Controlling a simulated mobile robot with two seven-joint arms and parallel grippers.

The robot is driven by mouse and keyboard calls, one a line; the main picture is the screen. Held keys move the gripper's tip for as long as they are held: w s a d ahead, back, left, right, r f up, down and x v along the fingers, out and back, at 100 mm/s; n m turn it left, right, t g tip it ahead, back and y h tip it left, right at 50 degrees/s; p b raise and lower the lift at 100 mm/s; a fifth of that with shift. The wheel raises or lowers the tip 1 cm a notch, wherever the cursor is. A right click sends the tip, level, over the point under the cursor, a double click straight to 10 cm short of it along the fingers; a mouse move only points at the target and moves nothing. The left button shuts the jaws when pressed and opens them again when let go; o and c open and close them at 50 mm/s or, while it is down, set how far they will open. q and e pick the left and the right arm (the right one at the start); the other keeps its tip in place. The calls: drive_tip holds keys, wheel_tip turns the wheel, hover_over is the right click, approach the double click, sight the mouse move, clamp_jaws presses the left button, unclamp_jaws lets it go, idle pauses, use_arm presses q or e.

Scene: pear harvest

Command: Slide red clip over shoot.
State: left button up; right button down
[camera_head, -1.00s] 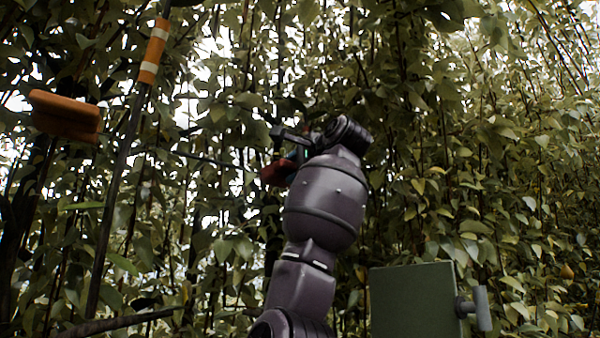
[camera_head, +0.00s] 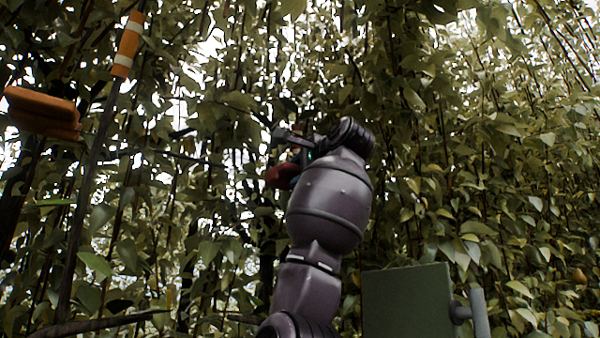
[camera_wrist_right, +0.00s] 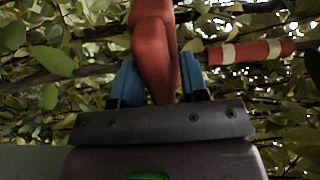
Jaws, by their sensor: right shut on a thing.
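The red clip (camera_wrist_right: 153,45) is held between the blue finger pads of my right gripper (camera_wrist_right: 158,82) in the right wrist view. It sticks up past the fingertips. In the head view the red clip (camera_head: 282,175) shows small and dark by my right gripper (camera_head: 290,150), partly hidden by my wrist. A thin dark shoot (camera_head: 185,156) runs from the left toward the clip in the head view. A dark stem (camera_wrist_right: 85,73) passes behind the clip in the right wrist view. I cannot tell whether clip and shoot touch. My left gripper is not in view.
A dark pole with an orange and white band (camera_head: 127,45) leans at the left; the band (camera_wrist_right: 250,52) also shows right of the clip. An orange block-like object (camera_head: 42,112) is at far left. A green box (camera_head: 407,302) stands at lower right. Dense foliage surrounds everything.

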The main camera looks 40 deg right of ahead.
drive_tip(key=shift+d, duration=0.15)
drive_tip(key=c, duration=1)
unclamp_jaws()
drive_tip(key=shift+s, duration=0.1)
drive_tip(key=shift+o, duration=0.2)
drive_tip(key=shift+d, duration=0.2)
drive_tip(key=shift+s+a, duration=0.15)
drive_tip(key=shift+a, duration=0.05)
drive_tip(key=shift+s+b, duration=0.3)
drive_tip(key=shift+s, duration=0.1)
drive_tip(key=s+b, duration=0.2)
drive_tip(key=s, duration=0.7)
drive_tip(key=shift+s+a, duration=0.4)
